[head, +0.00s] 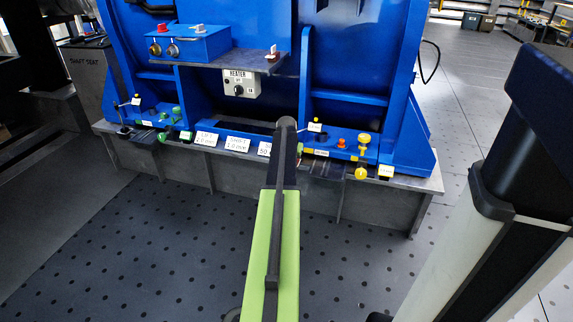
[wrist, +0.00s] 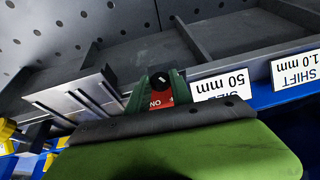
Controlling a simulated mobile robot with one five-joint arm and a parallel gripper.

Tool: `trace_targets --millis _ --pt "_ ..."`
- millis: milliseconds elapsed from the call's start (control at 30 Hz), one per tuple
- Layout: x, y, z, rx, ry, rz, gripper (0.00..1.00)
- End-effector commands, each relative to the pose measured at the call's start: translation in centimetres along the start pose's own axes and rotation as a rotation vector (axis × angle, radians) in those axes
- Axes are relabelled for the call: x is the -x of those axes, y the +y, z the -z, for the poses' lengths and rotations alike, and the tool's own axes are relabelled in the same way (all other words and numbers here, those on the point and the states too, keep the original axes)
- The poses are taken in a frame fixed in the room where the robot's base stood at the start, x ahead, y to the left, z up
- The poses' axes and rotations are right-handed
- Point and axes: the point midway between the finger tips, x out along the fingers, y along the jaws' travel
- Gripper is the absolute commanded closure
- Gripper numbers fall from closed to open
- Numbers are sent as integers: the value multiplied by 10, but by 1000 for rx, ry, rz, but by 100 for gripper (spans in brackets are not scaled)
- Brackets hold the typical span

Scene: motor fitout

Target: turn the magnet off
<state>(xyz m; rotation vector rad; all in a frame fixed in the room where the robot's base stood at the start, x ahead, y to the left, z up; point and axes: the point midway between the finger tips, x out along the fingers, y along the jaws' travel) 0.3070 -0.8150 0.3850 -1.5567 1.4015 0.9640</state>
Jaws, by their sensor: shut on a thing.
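In the wrist view, which is upside down, a round black knob (wrist: 160,80) with a small white mark sits beside a red plate (wrist: 160,98) lettered "ON". They appear to be the magnet's switch. My gripper (wrist: 161,84) has its dark green fingers on either side of the knob and is shut on it. The lower part of the magnet is hidden by my wrist. In the head view my arm reaches to the bench's front edge and hides the magnet and the fingertips.
Beside the knob are a "50 mm" size label (wrist: 222,86) and a "SHIFT 1.0 mm" label (wrist: 297,70). Grey slotted plates (wrist: 85,98) stand close on the other side. The blue machine (head: 350,60) rises behind, with a heater box (head: 240,84) and yellow knobs (head: 363,140).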

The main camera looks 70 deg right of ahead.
Motion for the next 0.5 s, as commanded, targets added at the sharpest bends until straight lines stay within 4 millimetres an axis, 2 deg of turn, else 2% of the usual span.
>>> trace_targets --millis 33,500 --pt "-1 6 2 -17 8 32 100" --pt "-6 11 -1 -164 7 386 100"
